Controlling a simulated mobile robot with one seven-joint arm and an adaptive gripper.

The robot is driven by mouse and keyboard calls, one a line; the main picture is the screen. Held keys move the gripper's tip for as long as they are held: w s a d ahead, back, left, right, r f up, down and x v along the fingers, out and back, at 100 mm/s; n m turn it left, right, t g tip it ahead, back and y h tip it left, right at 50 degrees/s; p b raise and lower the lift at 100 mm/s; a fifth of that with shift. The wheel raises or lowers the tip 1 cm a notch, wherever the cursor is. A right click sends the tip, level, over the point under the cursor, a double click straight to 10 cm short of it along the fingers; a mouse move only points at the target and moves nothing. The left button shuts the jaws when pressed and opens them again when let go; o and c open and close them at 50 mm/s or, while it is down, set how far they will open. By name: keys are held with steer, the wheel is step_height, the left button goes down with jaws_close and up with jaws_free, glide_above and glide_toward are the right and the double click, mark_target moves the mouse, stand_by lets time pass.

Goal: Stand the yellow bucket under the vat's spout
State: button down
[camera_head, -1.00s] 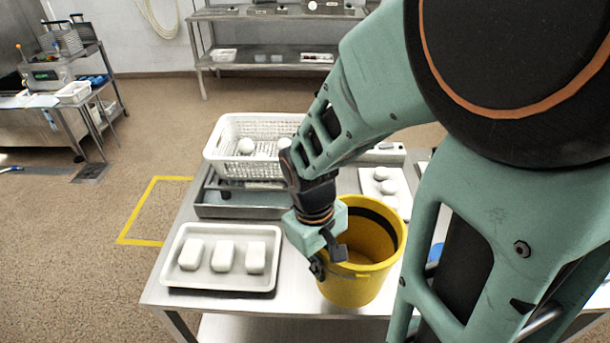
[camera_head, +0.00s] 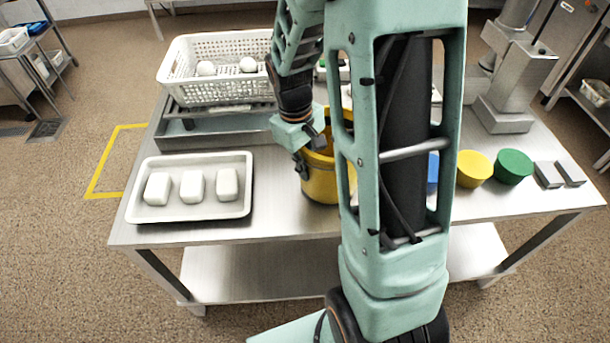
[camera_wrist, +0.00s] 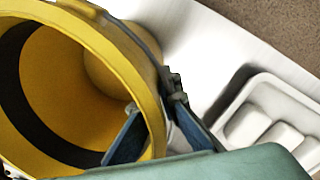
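The yellow bucket (camera_head: 322,183) is upright on the steel table, partly hidden by my arm. In the wrist view its open mouth and dark inner band show, and the bucket (camera_wrist: 85,70) looks empty. My gripper (camera_head: 314,155) is at the bucket's left rim. In the wrist view one finger of my gripper (camera_wrist: 153,105) is inside the bucket and the other outside, with the rim pinched between them. I cannot make out a vat with a spout; my arm hides part of the table.
A white tray of white blocks (camera_head: 243,205) lies left of the bucket. Behind is a white perforated basket (camera_head: 200,92) above a steel tray.

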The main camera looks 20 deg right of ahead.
steer(key=shift+f, duration=0.45)
steer(key=shift+f, duration=0.15)
steer(key=c, duration=2.2)
jaws_free()
steer(key=shift+o, duration=0.2)
steer(key=shift+r, duration=0.2)
